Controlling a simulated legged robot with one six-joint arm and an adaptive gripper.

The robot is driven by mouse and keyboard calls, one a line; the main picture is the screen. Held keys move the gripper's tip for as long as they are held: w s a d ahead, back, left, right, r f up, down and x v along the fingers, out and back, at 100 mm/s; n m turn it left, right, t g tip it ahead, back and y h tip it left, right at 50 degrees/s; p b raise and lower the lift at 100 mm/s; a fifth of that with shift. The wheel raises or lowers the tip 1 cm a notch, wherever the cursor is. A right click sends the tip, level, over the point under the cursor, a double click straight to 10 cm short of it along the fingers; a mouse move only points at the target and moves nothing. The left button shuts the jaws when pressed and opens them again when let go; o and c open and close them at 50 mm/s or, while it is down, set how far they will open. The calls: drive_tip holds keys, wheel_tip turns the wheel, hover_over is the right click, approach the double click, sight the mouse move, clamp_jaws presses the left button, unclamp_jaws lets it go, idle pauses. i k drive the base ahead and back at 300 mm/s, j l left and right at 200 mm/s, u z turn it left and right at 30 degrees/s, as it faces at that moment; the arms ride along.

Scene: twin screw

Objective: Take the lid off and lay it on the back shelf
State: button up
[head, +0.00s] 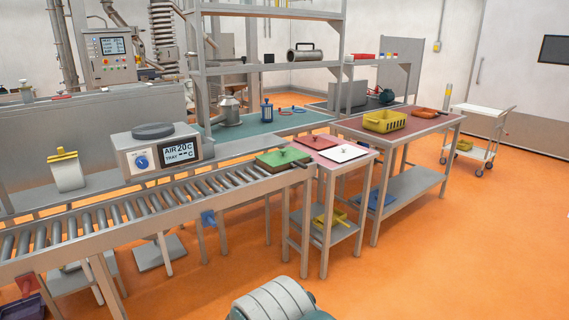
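A green flat lid (283,158) with a small knob lies at the right end of the roller conveyor; whether a tray is under it is hard to tell. A red lid (314,142) and a white lid (343,153), each with a small knob, lie on the small side table just right of it. I cannot tell from the picture which lid is meant. The back shelf (240,69) is a grey metal rack level above the teal bench, with a metal cylinder (305,54) toward its right. My gripper is not in view; a rounded grey part of mine shows at the bottom edge.
A box with a temperature display (158,152) stands behind the conveyor (130,215). A yellow basket (384,121) sits on the right table (430,118). A blue-topped jar (266,111) stands on the teal bench (240,131). A white cart (484,110) stands far right. Orange floor is clear at front right.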

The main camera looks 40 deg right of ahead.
sight(279, 158)
drive_tip(key=i+l+z, duration=0.15)
drive_tip(key=z, duration=0.2)
drive_tip(key=i+l+z, duration=0.1)
drive_tip(key=i+z, duration=0.15)
drive_tip(key=z, duration=0.15)
drive_tip(key=i+z, duration=0.45)
drive_tip(key=i, duration=1.1)
drive_tip(key=i+j, duration=0.1)
drive_tip(key=i, duration=0.5)
drive_tip(key=i+j, duration=0.1)
drive_tip(key=i, duration=0.5)
